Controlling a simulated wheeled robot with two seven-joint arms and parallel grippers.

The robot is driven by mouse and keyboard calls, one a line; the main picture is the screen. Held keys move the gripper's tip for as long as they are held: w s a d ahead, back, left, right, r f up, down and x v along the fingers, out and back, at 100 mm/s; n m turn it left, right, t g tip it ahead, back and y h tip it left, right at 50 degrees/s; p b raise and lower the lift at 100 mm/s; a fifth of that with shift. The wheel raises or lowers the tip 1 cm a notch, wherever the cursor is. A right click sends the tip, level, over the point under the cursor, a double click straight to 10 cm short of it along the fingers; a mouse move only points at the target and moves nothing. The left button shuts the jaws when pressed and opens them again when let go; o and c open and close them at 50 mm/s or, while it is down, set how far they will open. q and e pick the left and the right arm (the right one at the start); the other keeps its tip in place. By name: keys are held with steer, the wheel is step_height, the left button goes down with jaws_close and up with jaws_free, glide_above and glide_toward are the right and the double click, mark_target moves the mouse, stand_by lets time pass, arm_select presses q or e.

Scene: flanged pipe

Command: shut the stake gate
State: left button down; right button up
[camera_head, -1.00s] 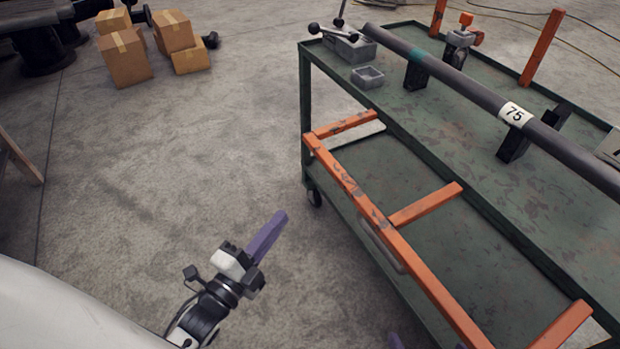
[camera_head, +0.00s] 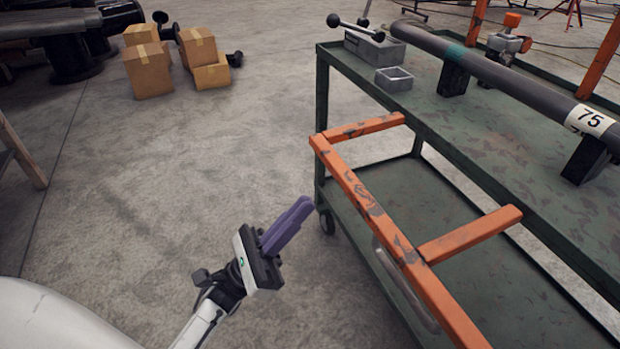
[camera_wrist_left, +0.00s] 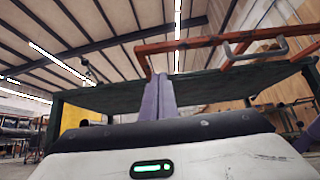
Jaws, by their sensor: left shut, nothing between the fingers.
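The stake gate (camera_head: 372,203) is an orange, chipped-paint frame hanging out from the near side of the green cart, lowered from upright, with two crosspieces running toward the cart. A grey loop handle (camera_head: 405,285) is on its long outer bar. In the left wrist view the gate (camera_wrist_left: 205,43) and its handle (camera_wrist_left: 258,50) are above my fingers. My left gripper (camera_head: 298,208), with purple fingers, is shut and empty, left of the gate's outer bar and apart from it. Purple parts at the right of the left wrist view look like my right gripper (camera_wrist_left: 291,128); its jaws are unclear.
The green cart (camera_head: 480,185) carries a dark pipe (camera_head: 500,78) marked 75 on supports, a grey tray (camera_head: 394,79) and a lever block (camera_head: 372,45). Orange stakes (camera_head: 598,60) stand upright at its far side. Boxes (camera_head: 148,70) sit far left.

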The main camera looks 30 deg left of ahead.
arm_select(q)
step_height(320, 180, up, 6)
steer(key=w+d, duration=0.1)
steer(key=shift+w+d+r, duration=0.15)
steer(key=shift+w+r, duration=0.1)
steer(key=shift+w, duration=0.15)
arm_select(e)
steer(key=shift+d+f, duration=0.15)
steer(key=shift+f, duration=0.1)
